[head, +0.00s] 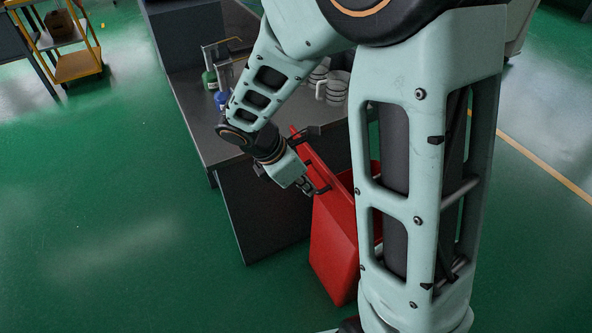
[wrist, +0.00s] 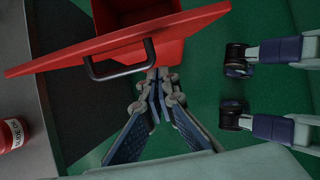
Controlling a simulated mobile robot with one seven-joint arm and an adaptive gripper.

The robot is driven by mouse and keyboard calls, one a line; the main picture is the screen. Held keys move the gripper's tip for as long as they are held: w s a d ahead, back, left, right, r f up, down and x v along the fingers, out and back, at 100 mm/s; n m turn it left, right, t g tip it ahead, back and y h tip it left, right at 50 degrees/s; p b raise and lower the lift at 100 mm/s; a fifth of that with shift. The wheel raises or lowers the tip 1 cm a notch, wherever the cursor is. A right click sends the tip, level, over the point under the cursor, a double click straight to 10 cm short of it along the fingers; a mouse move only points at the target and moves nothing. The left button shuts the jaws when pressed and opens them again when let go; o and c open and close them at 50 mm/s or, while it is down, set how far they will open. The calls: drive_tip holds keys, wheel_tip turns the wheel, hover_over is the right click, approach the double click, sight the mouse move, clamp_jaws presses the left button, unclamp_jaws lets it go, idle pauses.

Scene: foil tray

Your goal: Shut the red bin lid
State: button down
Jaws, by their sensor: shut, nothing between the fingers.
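The red bin (head: 334,245) stands on the floor beside the grey workbench, partly hidden behind my arm. Its red lid (head: 318,163) is raised and tilted, so the bin is open. In the wrist view the lid (wrist: 190,24) crosses the upper part as a slanted panel with a black handle (wrist: 120,71) on it. The bin's inside (wrist: 135,13) shows beyond the lid. My gripper (head: 314,190) is at the lid's handle side. In the wrist view its fingertips (wrist: 158,76) are together and empty, just beside the handle's right end; I cannot tell whether they touch.
The grey workbench (head: 207,145) stands left of the bin, with stacked cups (head: 335,88) and green and blue bottles (head: 210,80) on it. A red container (wrist: 12,134) shows at the wrist view's left edge. A yellow cart (head: 78,66) is far left. The green floor at left is clear.

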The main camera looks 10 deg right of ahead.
drive_tip(key=d, duration=0.1)
drive_tip(key=w+d+r, duration=0.1)
drive_tip(key=d, duration=0.1)
drive_tip(key=shift+w+d+r, duration=0.1)
drive_tip(key=shift+d+r, duration=0.1)
drive_tip(key=shift+r+p, duration=0.1)
drive_tip(key=shift+p, duration=0.35)
